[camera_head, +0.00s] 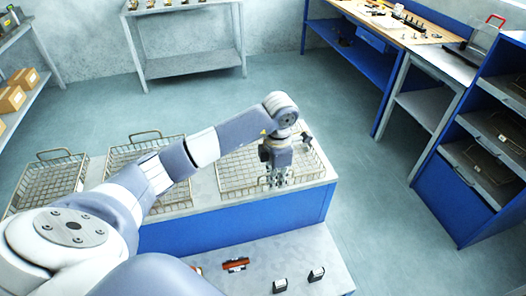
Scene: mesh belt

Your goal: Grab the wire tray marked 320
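Three wire trays stand in a row on a grey-topped blue bench. The middle tray (122,158) is partly hidden behind my arm. The right tray (232,178) is partly covered by my forearm and gripper. I cannot read the number 320 on any tray. My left gripper (278,180) points down at the front part of the right tray. Whether it touches the wire, and how its fingers stand, is too small to tell. My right gripper is not in view.
Small dark parts and a red-brown item (236,265) lie on the lower front ledge (252,253). A grey table (190,65) stands at the back. Blue shelving (463,195) stands at the right. Cardboard boxes (12,98) sit on the left shelf. The floor right of the bench is clear.

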